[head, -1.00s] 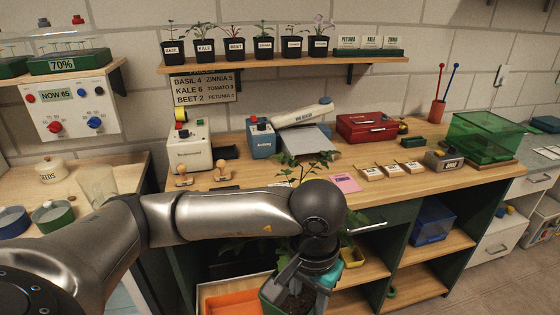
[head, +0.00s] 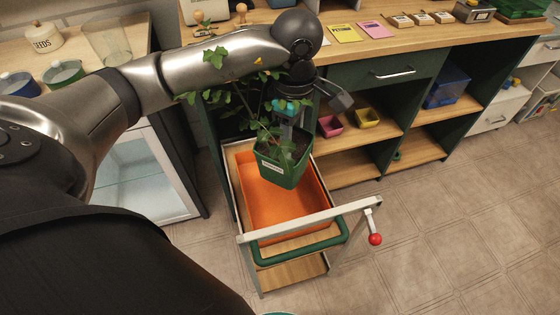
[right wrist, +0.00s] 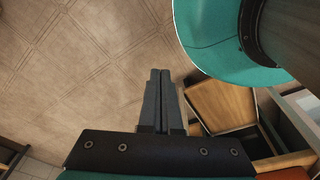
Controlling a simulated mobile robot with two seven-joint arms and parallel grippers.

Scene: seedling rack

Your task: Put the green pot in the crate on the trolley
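The green pot (head: 283,172), with a pale label and a tall leafy plant, hangs upright in my left gripper (head: 291,132), which is shut on its rim. The pot overlaps the far right part of the orange crate (head: 256,208) in the head view. It appears to be above the crate; its exact height is hard to tell. The crate sits on the trolley (head: 308,219), and its visible floor is empty. Leaves hide part of the gripper. My right gripper (right wrist: 158,75) is shut and empty over the floor in the right wrist view.
The trolley has a green front rail (head: 300,250) and a red knob (head: 375,239) on its right. The bench shelves hold a pink pot (head: 331,126), a yellow pot (head: 367,118) and a blue bin (head: 447,88). A glass-fronted cabinet (head: 150,180) stands left. Floor is clear at right.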

